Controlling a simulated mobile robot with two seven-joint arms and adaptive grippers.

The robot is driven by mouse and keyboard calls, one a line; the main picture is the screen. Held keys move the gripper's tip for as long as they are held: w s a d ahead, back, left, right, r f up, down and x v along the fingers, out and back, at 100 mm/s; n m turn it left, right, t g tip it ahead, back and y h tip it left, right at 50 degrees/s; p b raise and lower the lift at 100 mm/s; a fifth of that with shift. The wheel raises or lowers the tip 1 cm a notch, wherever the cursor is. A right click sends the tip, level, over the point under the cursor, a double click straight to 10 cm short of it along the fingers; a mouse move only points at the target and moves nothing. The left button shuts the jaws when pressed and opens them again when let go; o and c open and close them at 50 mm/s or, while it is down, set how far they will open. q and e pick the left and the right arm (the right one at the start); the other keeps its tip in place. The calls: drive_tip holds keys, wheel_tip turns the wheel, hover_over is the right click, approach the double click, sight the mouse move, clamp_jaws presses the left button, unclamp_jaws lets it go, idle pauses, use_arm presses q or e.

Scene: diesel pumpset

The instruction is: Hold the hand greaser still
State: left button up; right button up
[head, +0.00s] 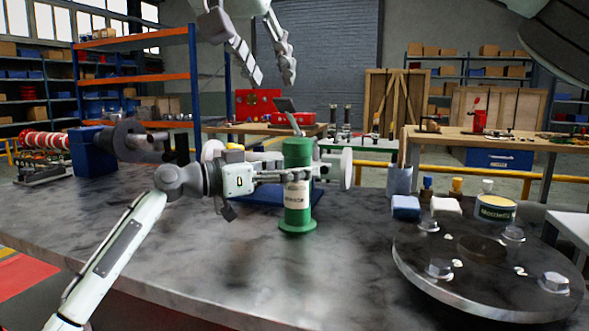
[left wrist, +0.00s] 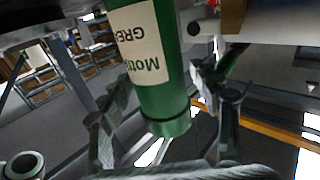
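The hand greaser is a green upright cylinder (head: 297,218) with a pale label and a flared foot, standing on the grey marbled table. A dark lever shows at its top. My left gripper (head: 296,175) comes in from the left at mid-height, with a finger across the greaser's front. In the left wrist view the greaser (left wrist: 163,85) appears upside down between the two fingers (left wrist: 165,110), which lie close along both sides; the gripper looks shut on it. My right gripper (head: 274,83) hangs high above and behind the greaser, fingers apart and empty.
A dark round flange (head: 480,275) with bolts lies at the right of the table (head: 210,285). A blue pump part (head: 92,150) is at left. The table's front middle is clear.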

idle(0.8)
idle(0.4)
use_arm(q)
clamp_jaws()
idle(0.6)
